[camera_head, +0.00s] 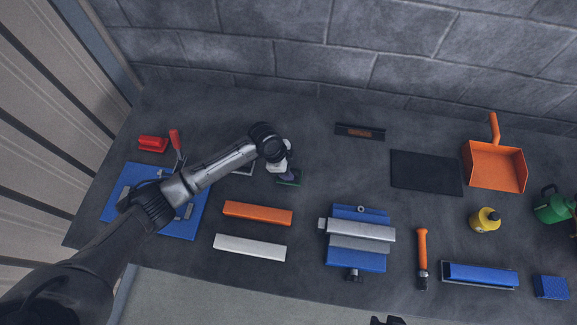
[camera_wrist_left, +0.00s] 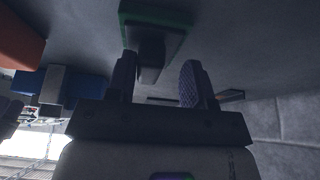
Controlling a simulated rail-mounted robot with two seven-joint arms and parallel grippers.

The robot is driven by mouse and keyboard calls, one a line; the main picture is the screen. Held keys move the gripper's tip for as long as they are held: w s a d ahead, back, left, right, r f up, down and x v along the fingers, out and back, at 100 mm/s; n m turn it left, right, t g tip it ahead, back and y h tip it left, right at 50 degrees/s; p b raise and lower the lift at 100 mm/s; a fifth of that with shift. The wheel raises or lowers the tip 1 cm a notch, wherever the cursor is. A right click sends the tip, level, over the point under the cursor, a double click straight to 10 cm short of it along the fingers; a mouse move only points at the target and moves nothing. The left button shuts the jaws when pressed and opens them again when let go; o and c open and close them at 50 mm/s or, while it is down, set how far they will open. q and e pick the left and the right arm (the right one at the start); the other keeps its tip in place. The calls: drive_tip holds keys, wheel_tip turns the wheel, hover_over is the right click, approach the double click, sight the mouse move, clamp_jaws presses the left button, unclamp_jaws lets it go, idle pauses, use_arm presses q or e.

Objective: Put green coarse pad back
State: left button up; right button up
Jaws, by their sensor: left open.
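The green coarse pad (camera_head: 290,182) sits on the dark bench just left of centre in the head view, partly hidden by my left gripper (camera_head: 284,172). In the left wrist view the pad (camera_wrist_left: 160,14) shows a green edge and a dark block-shaped handle. My left gripper is open. In the left wrist view its two fingers (camera_wrist_left: 158,82) point toward the pad, with the handle seen between them, closer to the left finger. I cannot tell whether they touch it. A small dark part at the bottom edge of the head view may be my right gripper (camera_head: 388,321).
A pale-edged flat item (camera_head: 244,169) is partly hidden by my left arm. Orange (camera_head: 258,213) and white (camera_head: 250,247) bars lie in front. A blue clamp fixture (camera_head: 358,262), a black mat (camera_head: 426,173) and an orange dustpan (camera_head: 494,165) stand to the right.

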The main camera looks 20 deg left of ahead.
use_arm(q)
drive_tip(key=p+v, duration=0.1)
drive_tip(key=v, duration=1.1)
drive_tip(key=shift+r, duration=0.15)
